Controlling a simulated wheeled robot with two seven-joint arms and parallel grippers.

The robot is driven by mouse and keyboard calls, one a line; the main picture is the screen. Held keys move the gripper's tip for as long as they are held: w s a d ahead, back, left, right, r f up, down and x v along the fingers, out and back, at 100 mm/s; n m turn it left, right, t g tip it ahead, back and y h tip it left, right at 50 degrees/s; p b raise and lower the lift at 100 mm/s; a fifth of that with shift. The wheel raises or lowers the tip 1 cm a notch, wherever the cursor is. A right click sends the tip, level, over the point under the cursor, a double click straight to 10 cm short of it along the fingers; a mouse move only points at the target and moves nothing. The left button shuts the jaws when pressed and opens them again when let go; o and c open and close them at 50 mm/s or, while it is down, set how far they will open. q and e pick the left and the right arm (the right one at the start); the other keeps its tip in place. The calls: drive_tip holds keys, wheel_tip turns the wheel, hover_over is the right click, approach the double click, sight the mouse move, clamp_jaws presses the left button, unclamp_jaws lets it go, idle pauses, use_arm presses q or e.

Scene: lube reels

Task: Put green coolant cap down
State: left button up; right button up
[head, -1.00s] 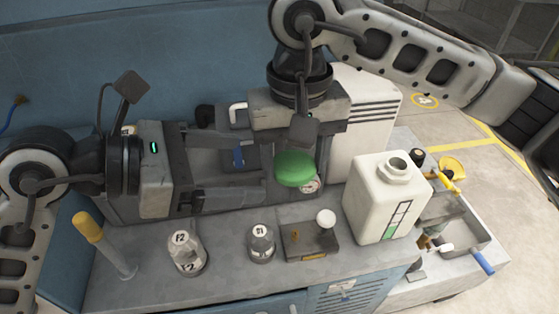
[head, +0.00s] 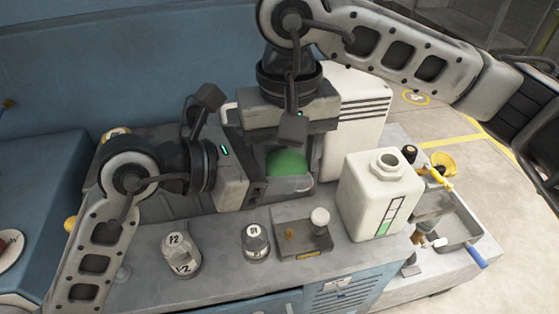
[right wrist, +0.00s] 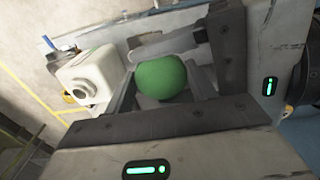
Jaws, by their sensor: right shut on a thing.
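The green coolant cap (head: 288,161) is a rounded green piece held above the bench at the center, below my right gripper (head: 290,150). The right gripper is shut on it; its fingers are mostly hidden in the head view. The right wrist view shows the cap (right wrist: 161,78) from above.
A white jug (head: 375,205) stands right of the cap. A metal tray (head: 455,232) lies far right. A white louvered box (head: 355,110) stands behind.

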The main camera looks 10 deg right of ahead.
use_arm(q)
drive_tip(key=c, duration=0.5)
drive_tip(key=shift+o, duration=0.3)
use_arm(e)
drive_tip(key=o, duration=1.2)
use_arm(q)
drive_tip(key=shift+s+d, duration=0.1)
use_arm(e)
drive_tip(key=shift+a, duration=0.15)
drive_tip(key=shift+s, duration=0.1)
